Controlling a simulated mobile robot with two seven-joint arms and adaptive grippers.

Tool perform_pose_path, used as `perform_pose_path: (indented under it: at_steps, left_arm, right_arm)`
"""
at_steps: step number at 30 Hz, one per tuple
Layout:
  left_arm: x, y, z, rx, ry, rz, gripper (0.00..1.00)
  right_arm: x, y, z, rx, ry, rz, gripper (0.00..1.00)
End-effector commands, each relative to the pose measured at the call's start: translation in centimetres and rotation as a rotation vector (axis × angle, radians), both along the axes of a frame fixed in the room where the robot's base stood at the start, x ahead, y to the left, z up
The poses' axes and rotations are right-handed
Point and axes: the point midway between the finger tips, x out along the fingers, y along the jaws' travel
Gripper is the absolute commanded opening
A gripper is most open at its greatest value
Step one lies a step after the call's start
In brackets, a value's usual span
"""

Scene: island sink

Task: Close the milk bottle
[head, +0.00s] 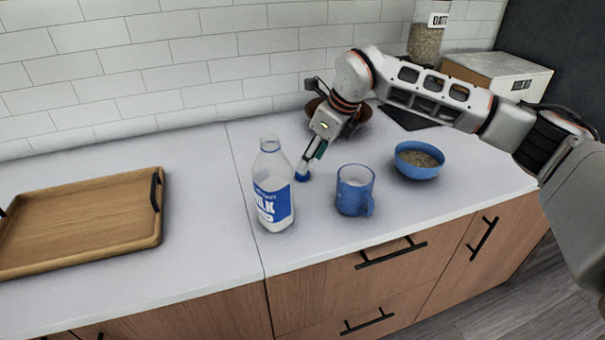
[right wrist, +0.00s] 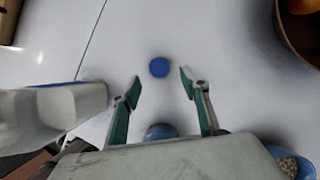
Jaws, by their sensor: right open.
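The milk bottle (head: 272,187) stands upright and uncapped on the counter, white with a blue label. It also shows at the left of the right wrist view (right wrist: 75,108). A round blue cap (head: 302,177) lies on the counter just right of the bottle. In the right wrist view the cap (right wrist: 159,68) appears centred between and slightly beyond the fingertips. My right gripper (head: 310,165) is open, pointing down over the cap, and its fingers (right wrist: 160,79) hold nothing. My left gripper is in neither view.
A blue mug (head: 355,192) with white contents stands close right of the cap. A blue bowl of oats (head: 419,160) is farther right. A brown bowl (right wrist: 302,28) sits behind my right gripper. A wooden tray (head: 150,240) lies at the left, with clear counter between it and the bottle.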

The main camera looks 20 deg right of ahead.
Motion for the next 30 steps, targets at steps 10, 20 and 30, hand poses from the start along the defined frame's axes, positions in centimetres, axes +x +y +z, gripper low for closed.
perform_pose_path:
  at_steps: [10,20,30]
  left_arm:
    - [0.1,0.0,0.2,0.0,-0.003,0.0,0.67]
    - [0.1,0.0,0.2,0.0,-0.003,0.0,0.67]
    - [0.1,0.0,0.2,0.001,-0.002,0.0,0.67]
  right_arm:
    - [1.3,1.3,-4.1,0.0,0.003,0.0,0.45]
    - [1.4,1.3,-4.2,0.001,0.001,0.0,0.45]
    - [1.4,1.3,-4.1,0.0,0.0,0.0,0.18]
